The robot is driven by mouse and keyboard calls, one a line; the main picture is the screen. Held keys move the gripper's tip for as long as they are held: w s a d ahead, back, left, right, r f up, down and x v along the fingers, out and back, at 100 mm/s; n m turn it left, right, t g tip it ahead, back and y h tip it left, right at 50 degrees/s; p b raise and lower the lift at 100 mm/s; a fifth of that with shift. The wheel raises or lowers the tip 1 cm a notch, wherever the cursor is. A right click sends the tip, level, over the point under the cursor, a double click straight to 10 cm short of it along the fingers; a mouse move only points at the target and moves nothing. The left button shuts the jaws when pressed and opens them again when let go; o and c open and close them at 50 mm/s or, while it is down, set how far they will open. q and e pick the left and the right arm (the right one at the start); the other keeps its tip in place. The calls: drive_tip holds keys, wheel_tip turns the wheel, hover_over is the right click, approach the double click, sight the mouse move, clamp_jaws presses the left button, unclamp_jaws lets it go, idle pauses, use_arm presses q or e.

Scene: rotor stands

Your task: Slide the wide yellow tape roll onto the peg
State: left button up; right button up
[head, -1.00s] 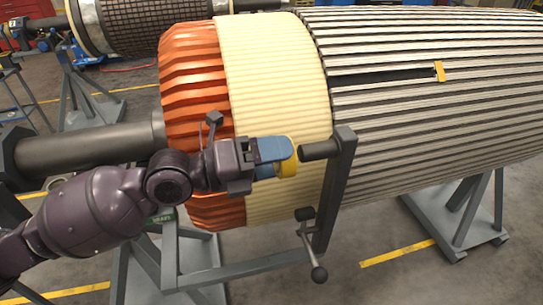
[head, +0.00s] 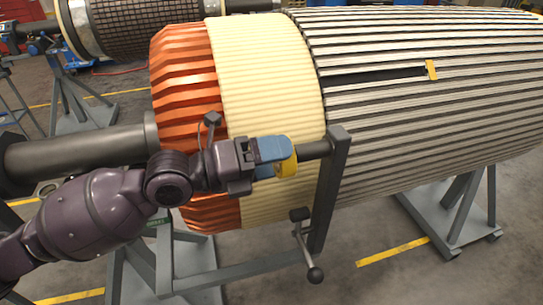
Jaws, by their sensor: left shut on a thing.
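The wide yellow tape roll (head: 287,165) is held in my left gripper (head: 276,157), which is shut on it with blue fingers. The dark peg (head: 315,150) sticks out to the left from the upright post (head: 334,180) of a grey stand. The roll is at the peg's free left end, with the peg's tip meeting or entering it; how far the peg is inside is hidden by the roll and fingers. My right gripper is not in view.
The large rotor, with an orange end (head: 185,80), a cream band (head: 270,80) and grey slotted body (head: 420,110), lies right behind the peg. A crank handle (head: 305,245) hangs below the post. A small yellow piece (head: 432,70) sits on the rotor's slot.

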use_arm(q)
drive_tip(key=shift+d, duration=0.2)
drive_tip(key=shift+w+d, duration=0.1)
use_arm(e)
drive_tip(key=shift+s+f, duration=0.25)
use_arm(q)
drive_tip(key=shift+d, duration=0.1)
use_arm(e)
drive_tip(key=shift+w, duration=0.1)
use_arm(q)
drive_tip(key=shift+d, duration=0.1)
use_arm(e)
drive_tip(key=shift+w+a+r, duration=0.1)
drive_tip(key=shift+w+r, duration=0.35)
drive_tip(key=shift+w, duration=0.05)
use_arm(q)
drive_tip(key=shift+w+d, duration=0.1)
drive_tip(key=shift+d, duration=0.1)
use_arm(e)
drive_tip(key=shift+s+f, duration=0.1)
use_arm(q)
drive_tip(key=shift+w+d, duration=0.15)
drive_tip(key=shift+d, duration=0.35)
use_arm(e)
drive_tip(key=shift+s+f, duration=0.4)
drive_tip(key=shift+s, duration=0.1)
